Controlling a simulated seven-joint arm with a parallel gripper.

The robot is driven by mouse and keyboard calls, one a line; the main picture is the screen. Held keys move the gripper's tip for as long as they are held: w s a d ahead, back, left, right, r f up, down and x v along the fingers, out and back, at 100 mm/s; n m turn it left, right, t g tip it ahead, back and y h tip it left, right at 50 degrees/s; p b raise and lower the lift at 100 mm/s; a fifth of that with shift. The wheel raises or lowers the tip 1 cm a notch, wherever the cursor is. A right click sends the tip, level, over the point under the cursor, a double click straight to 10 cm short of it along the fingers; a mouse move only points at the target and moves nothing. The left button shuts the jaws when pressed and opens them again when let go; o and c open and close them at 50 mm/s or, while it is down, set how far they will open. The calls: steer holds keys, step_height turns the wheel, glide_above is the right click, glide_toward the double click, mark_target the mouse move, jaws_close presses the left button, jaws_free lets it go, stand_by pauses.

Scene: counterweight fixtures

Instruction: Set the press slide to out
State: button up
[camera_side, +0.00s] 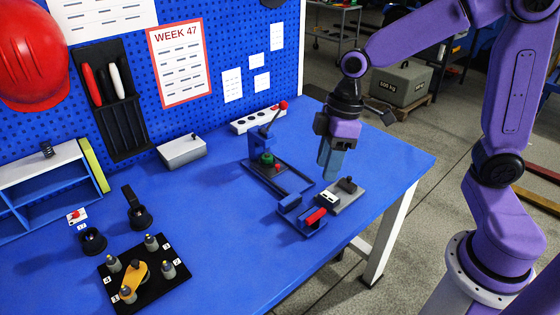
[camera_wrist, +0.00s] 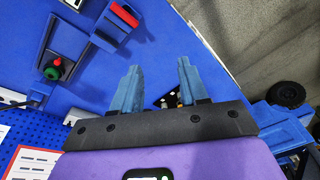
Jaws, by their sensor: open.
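The press (camera_side: 253,148) is a blue upright with a dark base on the blue table; its lever slopes up to a red ball knob (camera_side: 283,104). I cannot tell which part is the slide's grip. My gripper (camera_side: 328,176) is open and empty, right of the rails, and its spread fingers show in the wrist view (camera_wrist: 158,64).
A blue fixture with a red handle (camera_side: 316,216) and a grey plate with a black knob (camera_side: 346,190) stand below my gripper. A white box (camera_side: 181,151) and a socket strip (camera_side: 250,122) lie behind. A black numbered plate (camera_side: 150,290) is at front left.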

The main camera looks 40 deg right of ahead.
steer(key=w+d+f+m+t+y, duration=0.1)
steer(key=w+d, duration=0.2)
steer(key=w, duration=0.4)
steer(key=w+d+f, duration=0.2)
steer(key=w+d, duration=0.1)
steer(key=w, duration=0.4)
steer(key=m+t, duration=0.1)
steer(key=t, duration=0.1)
glide_toward(278, 165)
steer(key=x, duration=0.7)
steer(key=shift+w+a+f, duration=0.1)
steer(key=shift+w+f, duration=0.05)
steer(key=shift+f, duration=0.25)
jaws_close()
